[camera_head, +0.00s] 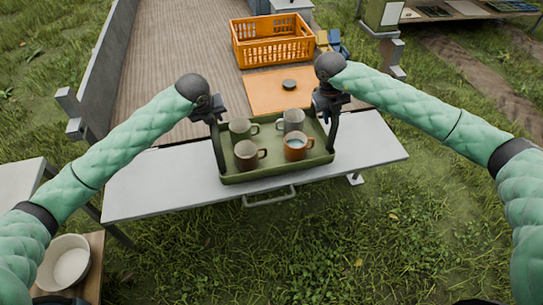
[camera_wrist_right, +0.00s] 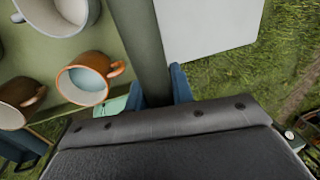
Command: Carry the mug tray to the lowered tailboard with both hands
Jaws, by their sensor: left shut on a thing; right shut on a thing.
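The green mug tray (camera_head: 277,172) is level over the grey lowered tailboard (camera_head: 160,183), near its front edge. I cannot tell whether it touches the board. Several mugs stand upright on it, among them a brown mug (camera_head: 245,155) and an orange-brown mug (camera_head: 294,149) with pale liquid inside. My left gripper (camera_head: 213,115) is shut on the tray's left handle, and my right gripper (camera_head: 328,106) is shut on its right handle. In the right wrist view the handle bar (camera_wrist_right: 143,40) passes between the blue fingers of the right gripper (camera_wrist_right: 158,90).
Behind the tray lie an orange-tan board (camera_head: 268,99) with a dark round object (camera_head: 289,85) and an orange crate (camera_head: 272,54) on the wooden bed (camera_head: 170,65). A white bowl (camera_head: 65,263) stands at lower left. The tailboard is bare on both sides of the tray.

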